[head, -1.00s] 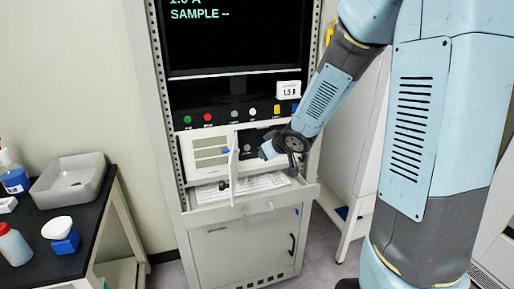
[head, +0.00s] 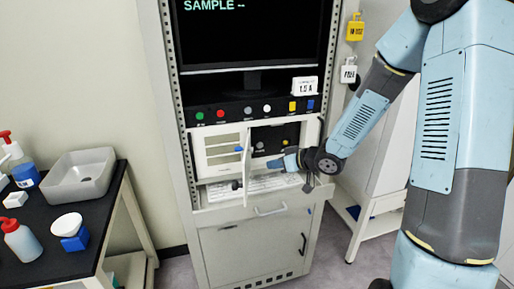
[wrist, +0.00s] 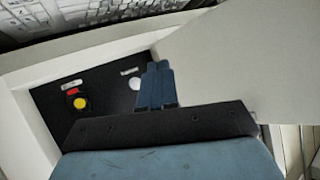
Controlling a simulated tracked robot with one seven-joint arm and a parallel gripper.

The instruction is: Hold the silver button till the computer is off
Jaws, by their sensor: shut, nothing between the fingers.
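The silver button (wrist: 135,83) is a small pale round knob on a black panel (wrist: 50,95) in the wrist view, under a white label. In the head view the silver button (head: 260,145) shows small on the same recessed panel behind an open door. My gripper (wrist: 156,66) is shut and empty, its blue fingertips just right of the button in the wrist view. Whether they touch it cannot be told. In the head view my gripper (head: 275,163) is below and right of the button. The computer's screen (head: 255,35) is lit with green text.
A yellow button (wrist: 81,103) with a red label sits on the same panel. The open door (head: 246,165) stands out left of my gripper. A keyboard (head: 262,185) lies in the drawer below. Coloured buttons line the strip above. A table (head: 80,258) stands left.

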